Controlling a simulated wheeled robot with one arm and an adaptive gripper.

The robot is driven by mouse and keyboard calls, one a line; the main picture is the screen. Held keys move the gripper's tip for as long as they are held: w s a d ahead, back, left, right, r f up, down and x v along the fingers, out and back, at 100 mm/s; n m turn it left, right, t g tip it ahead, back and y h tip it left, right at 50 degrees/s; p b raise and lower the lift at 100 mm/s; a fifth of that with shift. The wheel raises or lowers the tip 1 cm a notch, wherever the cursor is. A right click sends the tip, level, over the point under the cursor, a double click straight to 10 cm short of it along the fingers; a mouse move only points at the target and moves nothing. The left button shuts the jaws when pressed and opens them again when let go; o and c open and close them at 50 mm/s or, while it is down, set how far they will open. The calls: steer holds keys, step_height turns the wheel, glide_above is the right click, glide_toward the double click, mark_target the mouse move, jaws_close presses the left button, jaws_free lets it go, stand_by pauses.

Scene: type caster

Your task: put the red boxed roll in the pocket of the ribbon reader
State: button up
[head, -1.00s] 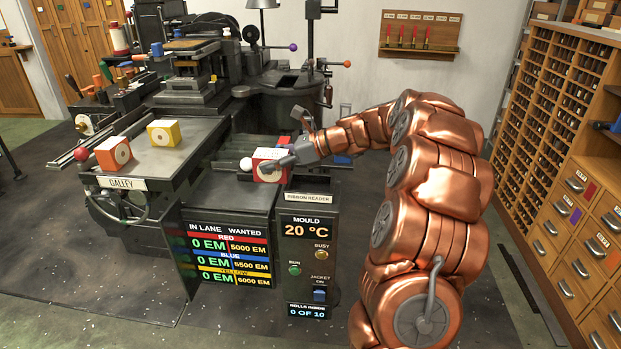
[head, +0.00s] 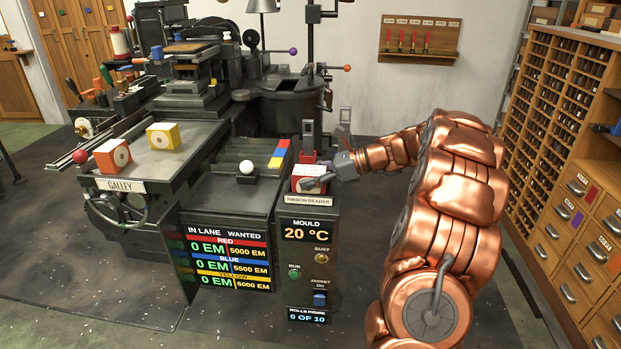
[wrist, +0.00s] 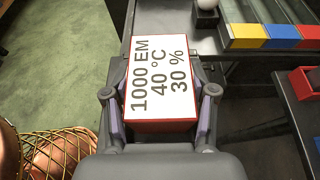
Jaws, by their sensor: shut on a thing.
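My gripper (head: 325,178) is shut on a red boxed roll (head: 309,175), a red box with a white printed top. In the wrist view the box (wrist: 160,80) sits between both fingers, its label reading 1000 EM, 40 °C, 30 %. In the head view it appears at the top of the ribbon reader (head: 308,240); I cannot tell whether it touches. A red-based part with a dark upright (head: 308,140) stands behind the box; a red-edged dark part (wrist: 306,83) shows at right in the wrist view.
Left of the reader are a white ball (head: 246,167) and a red, blue and yellow strip (head: 278,154). A type cabinet (head: 560,120) stands at right.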

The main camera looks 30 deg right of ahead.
stand_by(0.3)
steer(key=o, duration=1.3)
steer(key=shift+f, duration=0.1)
steer(key=p+v, duration=0.1)
steer(key=v, duration=1.1)
